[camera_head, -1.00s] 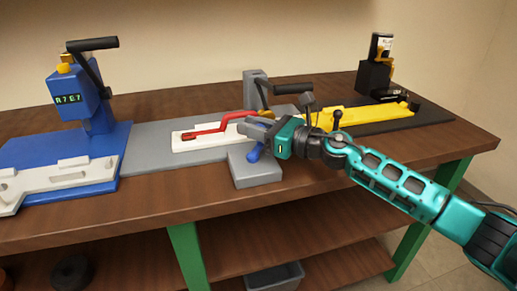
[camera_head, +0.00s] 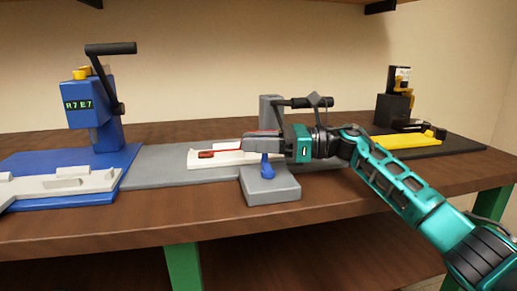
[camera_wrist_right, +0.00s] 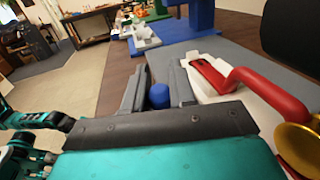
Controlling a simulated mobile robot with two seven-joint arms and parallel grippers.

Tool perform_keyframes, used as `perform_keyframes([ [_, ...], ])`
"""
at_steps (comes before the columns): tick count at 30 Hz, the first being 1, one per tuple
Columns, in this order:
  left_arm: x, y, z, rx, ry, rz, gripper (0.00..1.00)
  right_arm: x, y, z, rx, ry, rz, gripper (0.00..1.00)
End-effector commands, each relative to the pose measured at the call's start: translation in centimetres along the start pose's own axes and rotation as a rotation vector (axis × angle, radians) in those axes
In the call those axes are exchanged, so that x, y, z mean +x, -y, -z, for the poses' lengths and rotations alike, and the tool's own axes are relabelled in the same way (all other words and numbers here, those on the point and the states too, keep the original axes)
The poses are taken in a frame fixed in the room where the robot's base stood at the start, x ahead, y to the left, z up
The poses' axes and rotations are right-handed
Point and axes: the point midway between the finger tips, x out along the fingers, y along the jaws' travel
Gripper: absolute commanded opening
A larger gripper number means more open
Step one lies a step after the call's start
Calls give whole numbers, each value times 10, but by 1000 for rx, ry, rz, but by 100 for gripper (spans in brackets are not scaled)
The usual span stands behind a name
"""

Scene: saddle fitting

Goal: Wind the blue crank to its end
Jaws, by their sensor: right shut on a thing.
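The blue crank (camera_head: 267,170) shows as a small blue piece with a rounded end, by the grey block (camera_head: 271,188) at the front of the grey plate. My right gripper (camera_head: 252,144) reaches in from the right, just above it. In the right wrist view the blue crank (camera_wrist_right: 159,96) sits between my two grey fingers (camera_wrist_right: 158,88), which are shut on it. The fingers and palm hide much of the crank, so its exact angle is unclear.
A red lever (camera_wrist_right: 265,88) on a white part (camera_head: 225,158) is close beside my right gripper. A black-handled lever (camera_head: 300,103) stands just behind. A blue press (camera_head: 92,108) is at left, a yellow part (camera_head: 405,141) at right. The wooden table's front edge (camera_head: 150,232) is clear.

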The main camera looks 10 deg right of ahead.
Motion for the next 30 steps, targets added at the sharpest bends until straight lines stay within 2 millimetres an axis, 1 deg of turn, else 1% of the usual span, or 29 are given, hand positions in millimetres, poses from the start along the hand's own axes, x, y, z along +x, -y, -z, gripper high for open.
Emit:
perform_keyframes([
  [1, 0, 0, 0, 0, 0, -1, 43, 0, 1, -5, -6, 9, 0, 0],
  [11, 0, -1, 0, 0, 0, -2, 43, 1, 1, -6, -6, 10, 0, 0],
  [12, 0, -1, 0, 0, 0, -2, 43, 1, 1, -6, -7, 10, 0, 27],
  [19, 0, -1, 1, 0, -1, -2, 43, 0, 0, -4, -4, 6, -1, 49],
  [20, 0, -1, 1, 0, -1, -2, 43, 0, 0, -4, -3, 6, -2, 50],
  [26, 0, -1, 1, -1, -2, -2, 43, 0, 0, -2, -2, 3, -2, 50],
  [30, -1, 0, 2, -1, -3, -1, 43, -8, 1, -2, -1, 3, 0, 50],
])
